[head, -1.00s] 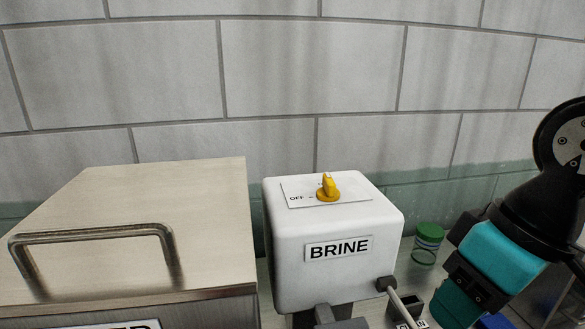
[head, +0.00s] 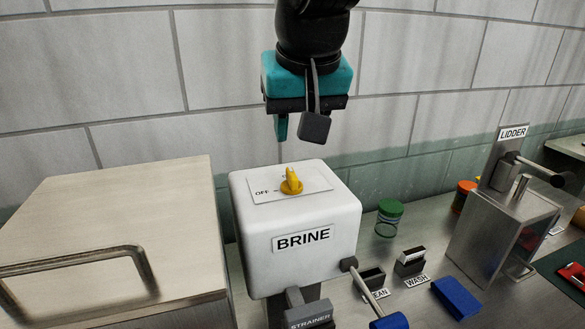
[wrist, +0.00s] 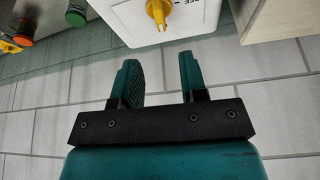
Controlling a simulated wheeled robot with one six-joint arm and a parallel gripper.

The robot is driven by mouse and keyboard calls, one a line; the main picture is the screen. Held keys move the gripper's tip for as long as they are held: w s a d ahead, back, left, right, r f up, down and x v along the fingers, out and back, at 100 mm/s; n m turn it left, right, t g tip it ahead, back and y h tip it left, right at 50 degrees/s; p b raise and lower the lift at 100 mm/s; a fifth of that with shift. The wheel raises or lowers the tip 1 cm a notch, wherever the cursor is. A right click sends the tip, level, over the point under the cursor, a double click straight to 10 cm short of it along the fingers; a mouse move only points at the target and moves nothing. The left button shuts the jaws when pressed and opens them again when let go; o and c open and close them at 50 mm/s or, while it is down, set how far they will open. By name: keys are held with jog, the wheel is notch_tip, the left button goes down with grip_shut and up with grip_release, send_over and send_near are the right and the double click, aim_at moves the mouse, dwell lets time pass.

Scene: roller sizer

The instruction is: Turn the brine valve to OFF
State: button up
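The brine box (head: 250,225) is a white housing labelled BRINE. The yellow valve knob (head: 291,181) sits on its top plate, where OFF with a tick mark is printed to the left. The knob's ridge points toward the back of the plate, not at OFF; the lettering behind it is partly hidden. My gripper (head: 299,130) hangs above and slightly behind the knob, pointing down, apart from it. In the wrist view, my gripper (wrist: 160,65) has its two teal fingers spread with nothing between them. The knob (wrist: 159,12) shows at the top edge, beyond the fingertips.
A metal cabinet (head: 110,215) with a bar handle stands close on the left. Right of the box are a green-lidded jar (head: 389,217), small labelled switches (head: 410,262), a blue block (head: 456,297) and the LIDDER machine (head: 505,235). The tiled wall is behind.

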aim_at(292, 173)
jog(key=p+x, duration=0.2)
jog(key=x, duration=0.8)
jog(key=shift+f, duration=0.15)
jog(key=shift+c, duration=0.2)
grip_shut()
